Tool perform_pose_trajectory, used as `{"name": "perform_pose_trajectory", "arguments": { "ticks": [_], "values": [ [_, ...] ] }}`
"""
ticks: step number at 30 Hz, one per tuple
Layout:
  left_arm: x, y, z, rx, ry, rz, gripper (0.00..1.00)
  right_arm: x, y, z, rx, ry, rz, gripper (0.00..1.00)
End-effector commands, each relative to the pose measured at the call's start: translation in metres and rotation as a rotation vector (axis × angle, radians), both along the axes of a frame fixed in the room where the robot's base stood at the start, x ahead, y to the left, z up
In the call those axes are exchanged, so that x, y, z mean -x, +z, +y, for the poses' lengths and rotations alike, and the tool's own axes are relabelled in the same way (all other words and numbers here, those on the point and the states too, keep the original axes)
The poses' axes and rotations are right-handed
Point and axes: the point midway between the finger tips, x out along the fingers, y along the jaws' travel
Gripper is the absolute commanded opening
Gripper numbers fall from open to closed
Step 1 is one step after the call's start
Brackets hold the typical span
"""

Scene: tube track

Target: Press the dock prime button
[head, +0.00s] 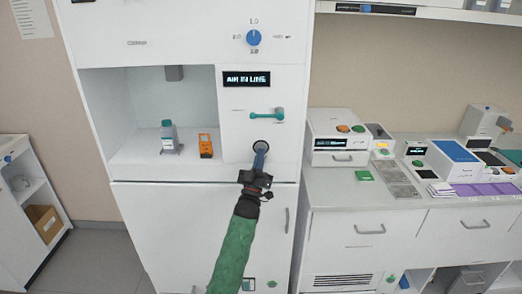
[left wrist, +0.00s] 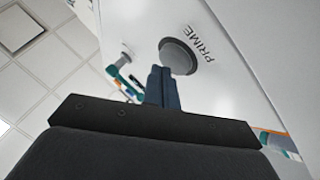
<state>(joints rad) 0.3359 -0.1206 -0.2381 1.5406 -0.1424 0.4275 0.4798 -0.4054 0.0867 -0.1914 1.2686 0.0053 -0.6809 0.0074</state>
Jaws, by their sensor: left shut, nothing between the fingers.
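The prime button is a round grey button (left wrist: 178,56) on the white dock panel, with the word PRIME beside it in the left wrist view. In the head view the button (head: 261,144) shows partly above my left gripper (head: 260,156). The fingers are shut and empty, and their tips are at the button's lower edge in the head view. In the left wrist view the fingertips (left wrist: 162,70) overlap the button's edge; I cannot tell whether they touch it. My right gripper is not in view.
Above the button are a teal lever (head: 266,112) and a display reading AIR IN LINE (head: 247,79). Left of it, an open bay holds a grey bottle (head: 169,138) and an orange device (head: 206,146). A counter (head: 330,184) with several instruments stands to the right.

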Motion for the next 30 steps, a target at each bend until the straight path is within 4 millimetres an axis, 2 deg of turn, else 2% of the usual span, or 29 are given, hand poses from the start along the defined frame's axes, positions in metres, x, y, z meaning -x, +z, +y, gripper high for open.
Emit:
{"name": "perform_pose_trajectory", "arguments": {
  "ticks": [30],
  "values": [
    [-0.0099,-0.0003,0.0001,-0.001,0.001,0.000,0.00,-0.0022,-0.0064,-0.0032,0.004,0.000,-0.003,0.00]
  ]
}}
